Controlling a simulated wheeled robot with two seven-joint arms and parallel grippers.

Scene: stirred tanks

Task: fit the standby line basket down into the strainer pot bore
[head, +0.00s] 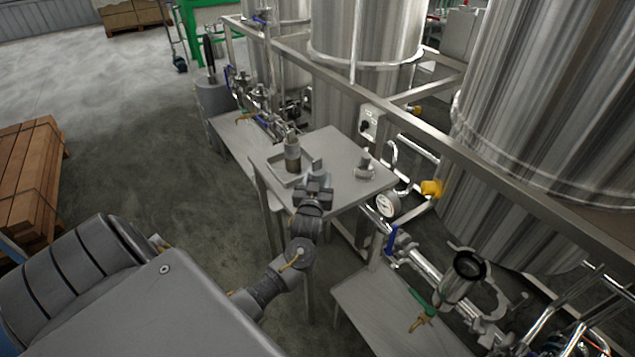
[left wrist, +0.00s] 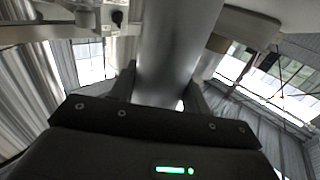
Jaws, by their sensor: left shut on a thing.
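My left gripper (head: 314,190) is over the near edge of the small steel table. It is shut on a grey cylinder, which I take to be the standby line basket (head: 318,174); in the head view the gripper hides most of it. In the left wrist view the basket (left wrist: 168,62) rises large between the two fingers. The strainer pot (head: 456,287) stands at lower right on the pipework, its dark round bore (head: 469,266) open at the top. The gripper and basket are well apart from it, to its upper left. My right gripper does not show.
On the table (head: 345,148) a shallow tray (head: 271,164) holds a dark-banded cylinder (head: 292,156); a knobbed metal part (head: 364,168) stands at right. A pressure gauge (head: 387,205), a blue-handled valve (head: 391,239) and a steel rail (head: 440,130) lie near the pot. A lower bench (head: 385,310) stands in front.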

